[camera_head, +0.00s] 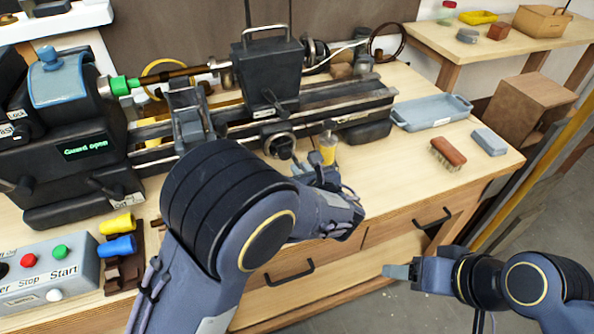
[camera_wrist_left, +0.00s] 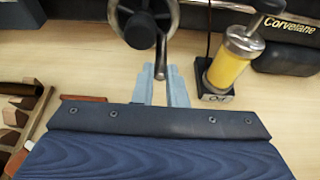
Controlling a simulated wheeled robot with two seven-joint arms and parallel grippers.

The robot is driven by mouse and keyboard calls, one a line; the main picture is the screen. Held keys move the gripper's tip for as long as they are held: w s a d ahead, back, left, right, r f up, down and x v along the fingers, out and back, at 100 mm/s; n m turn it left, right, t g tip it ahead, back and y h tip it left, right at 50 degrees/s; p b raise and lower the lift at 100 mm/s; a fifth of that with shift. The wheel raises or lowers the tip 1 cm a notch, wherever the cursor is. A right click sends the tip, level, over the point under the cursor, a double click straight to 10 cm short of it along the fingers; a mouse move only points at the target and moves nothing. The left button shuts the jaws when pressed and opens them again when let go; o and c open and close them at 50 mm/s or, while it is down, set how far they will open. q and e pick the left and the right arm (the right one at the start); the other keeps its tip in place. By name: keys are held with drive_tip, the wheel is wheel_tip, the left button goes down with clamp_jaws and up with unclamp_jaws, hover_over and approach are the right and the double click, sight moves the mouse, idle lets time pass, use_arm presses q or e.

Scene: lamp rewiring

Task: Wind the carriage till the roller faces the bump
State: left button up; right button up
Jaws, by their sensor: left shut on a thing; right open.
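My left gripper (camera_wrist_left: 161,85) is shut on this crank handle, one finger on each side. In the head view my left arm partly hides the grip. My right gripper (camera_head: 390,271) is open and empty, low before the drawers. I cannot make out the roller or the bump.
A yellow oil can (camera_wrist_left: 228,70) stands close right of my left gripper. A grey tray (camera_head: 432,112), a brush (camera_head: 447,153) and a grey block (camera_head: 489,141) lie on the bench at right. The control box (camera_head: 45,275) is at front left. A display reads "Guard open".

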use_arm(q)
drive_tip(key=r+p, duration=0.2)
drive_tip(key=r, duration=0.1)
drive_tip(key=r+p, duration=0.1)
drive_tip(key=shift+d+r, duration=0.35)
drive_tip(key=shift+r, duration=0.05)
idle(0.6)
drive_tip(key=shift+a+f+b, duration=0.15)
drive_tip(key=shift+f+b, duration=0.15)
drive_tip(key=shift+f, duration=0.1)
drive_tip(key=shift+a+f, duration=0.15)
drive_tip(key=shift+a, duration=0.1)
